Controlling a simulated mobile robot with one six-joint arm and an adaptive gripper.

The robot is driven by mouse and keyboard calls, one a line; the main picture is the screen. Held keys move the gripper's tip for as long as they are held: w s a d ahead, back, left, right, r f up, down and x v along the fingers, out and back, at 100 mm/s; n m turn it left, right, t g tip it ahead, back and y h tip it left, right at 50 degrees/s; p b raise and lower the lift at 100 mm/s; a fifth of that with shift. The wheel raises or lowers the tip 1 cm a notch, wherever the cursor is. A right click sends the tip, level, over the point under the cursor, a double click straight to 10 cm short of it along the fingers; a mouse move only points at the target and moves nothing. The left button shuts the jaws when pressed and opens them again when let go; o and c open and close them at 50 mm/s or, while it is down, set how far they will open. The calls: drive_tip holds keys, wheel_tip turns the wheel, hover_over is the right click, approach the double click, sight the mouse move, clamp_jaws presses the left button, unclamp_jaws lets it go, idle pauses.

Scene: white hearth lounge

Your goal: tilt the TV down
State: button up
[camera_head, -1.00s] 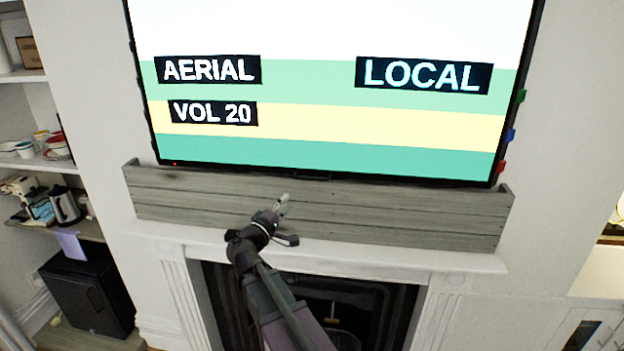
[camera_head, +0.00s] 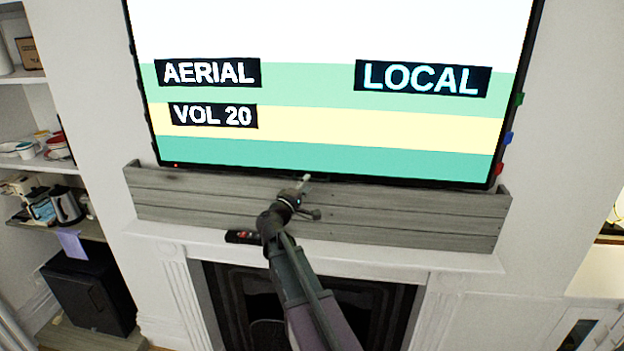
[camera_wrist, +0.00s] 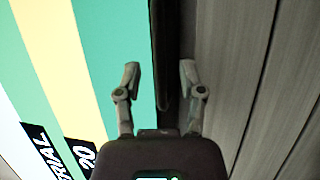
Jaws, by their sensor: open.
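The TV (camera_head: 330,120) hangs on the chimney wall with its screen lit, showing AERIAL, LOCAL and VOL 20. Its upper part is out of the frame. My gripper (camera_head: 304,183) is at the TV's lower edge, near the middle, in front of the wooden box. In the wrist view, my gripper (camera_wrist: 160,75) is open, with its two fingers apart. The TV's screen (camera_wrist: 95,50) lies on the left there, and its dark bottom edge (camera_wrist: 161,30) runs between the fingertips. I cannot tell whether a finger touches the TV.
A grey wooden box (camera_head: 400,217) stands on the white mantel (camera_head: 450,260) just below the TV. A dark remote (camera_head: 243,237) lies on the mantel, left of my arm. A fireplace opening (camera_head: 370,300) is below. Shelves with dishes and a kettle (camera_head: 66,205) stand at the left.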

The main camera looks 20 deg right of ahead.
drive_tip(key=shift+x, duration=1.3)
drive_tip(key=shift+a, duration=0.1)
